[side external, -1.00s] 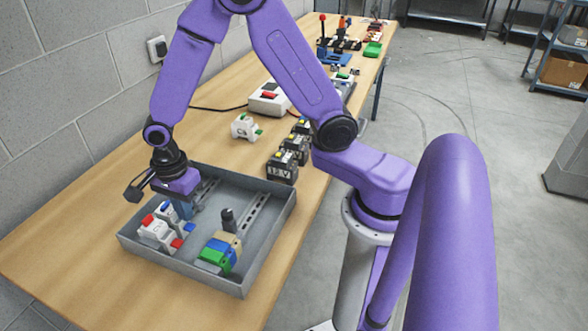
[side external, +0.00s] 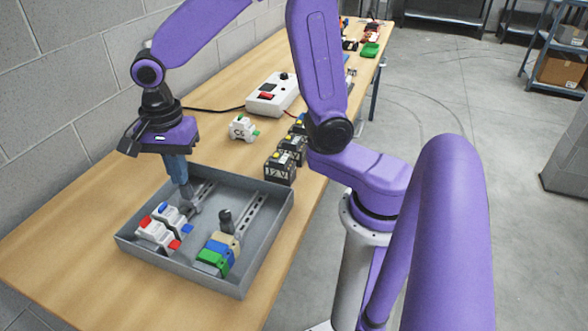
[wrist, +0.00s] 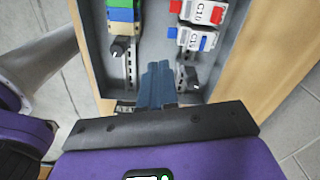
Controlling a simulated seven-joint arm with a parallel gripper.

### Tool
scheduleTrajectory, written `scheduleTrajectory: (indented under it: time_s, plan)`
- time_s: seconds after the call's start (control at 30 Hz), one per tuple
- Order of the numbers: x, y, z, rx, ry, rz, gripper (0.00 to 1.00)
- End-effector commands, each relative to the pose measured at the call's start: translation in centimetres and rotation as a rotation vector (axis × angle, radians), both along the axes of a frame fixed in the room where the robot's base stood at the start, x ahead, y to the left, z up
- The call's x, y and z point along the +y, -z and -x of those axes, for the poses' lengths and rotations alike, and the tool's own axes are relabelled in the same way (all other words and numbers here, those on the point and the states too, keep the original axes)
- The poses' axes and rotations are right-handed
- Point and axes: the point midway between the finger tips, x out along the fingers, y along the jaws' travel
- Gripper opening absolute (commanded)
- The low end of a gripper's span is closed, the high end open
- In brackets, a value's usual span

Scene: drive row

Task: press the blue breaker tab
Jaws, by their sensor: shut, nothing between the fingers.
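The blue breaker tab (side external: 163,208) is on the wall side of a white breaker (side external: 171,217) in the grey tray. In the wrist view the fingertips (wrist: 157,67) are left of and below the tab. I cannot tell whether the tab is pressed.
A second white breaker (side external: 155,234) with a red tab stands beside it. Green, blue and tan blocks (side external: 218,251) stand on the other rail. The tray's walls (side external: 262,250) surround them. Black battery-like blocks (side external: 280,168) and a loose white breaker (side external: 242,128) are outside it.

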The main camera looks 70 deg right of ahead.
Motion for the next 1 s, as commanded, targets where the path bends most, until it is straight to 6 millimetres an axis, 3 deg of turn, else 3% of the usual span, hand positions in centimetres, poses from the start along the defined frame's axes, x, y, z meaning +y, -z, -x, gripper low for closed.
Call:
scheduleTrajectory:
  time_s: [1.0]
  plan:
    - [-2.9, -0.7, 11.0, -0.018, -1.274, -0.003, 0.00]
